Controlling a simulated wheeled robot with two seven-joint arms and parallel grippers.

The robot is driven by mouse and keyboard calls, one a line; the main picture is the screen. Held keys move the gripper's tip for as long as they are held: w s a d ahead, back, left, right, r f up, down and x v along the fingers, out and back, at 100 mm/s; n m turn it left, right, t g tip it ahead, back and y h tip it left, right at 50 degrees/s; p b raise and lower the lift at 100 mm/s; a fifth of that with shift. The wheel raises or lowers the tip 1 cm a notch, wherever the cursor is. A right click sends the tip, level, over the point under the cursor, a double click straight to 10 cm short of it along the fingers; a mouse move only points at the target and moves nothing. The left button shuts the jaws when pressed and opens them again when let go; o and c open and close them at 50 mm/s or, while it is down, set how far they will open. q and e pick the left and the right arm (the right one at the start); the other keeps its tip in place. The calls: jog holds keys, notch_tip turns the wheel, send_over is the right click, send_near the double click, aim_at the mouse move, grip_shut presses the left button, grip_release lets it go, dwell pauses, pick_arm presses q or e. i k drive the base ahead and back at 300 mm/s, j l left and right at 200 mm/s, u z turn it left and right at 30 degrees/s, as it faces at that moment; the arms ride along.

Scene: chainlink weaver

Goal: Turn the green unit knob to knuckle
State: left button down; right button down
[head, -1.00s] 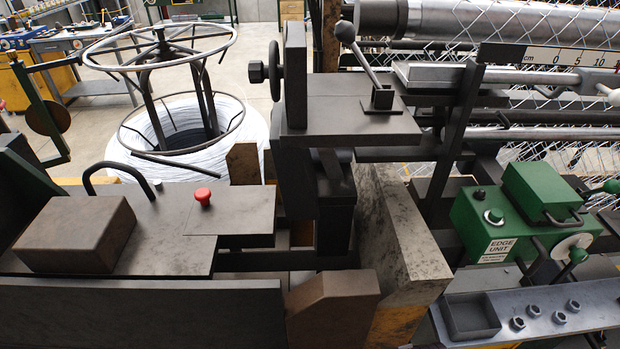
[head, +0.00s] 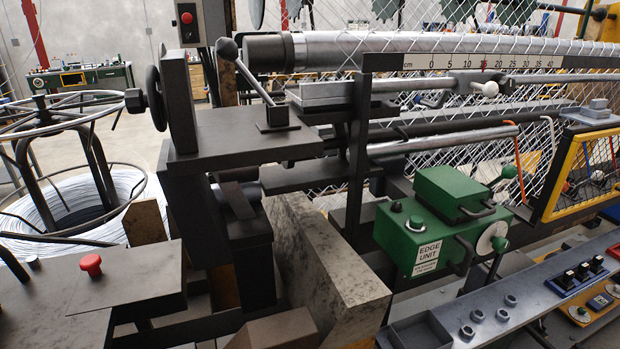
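The green edge unit (head: 410,240) is a green box with a white "EDGE UNIT" label (head: 427,255), right of centre in the head view. A small green knob with a pale rim (head: 416,222) sits on its top left. Any knob position markings are too small to read. Neither of my grippers is in view.
A grey rail (head: 530,300) with several nuts and a control panel (head: 583,275) lies in front of the unit. A yellow-framed guard (head: 578,170) stands to the right. A wire coil (head: 75,208) sits at far left.

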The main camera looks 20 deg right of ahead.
aim_at(500, 244)
jog(key=z, duration=1.5)
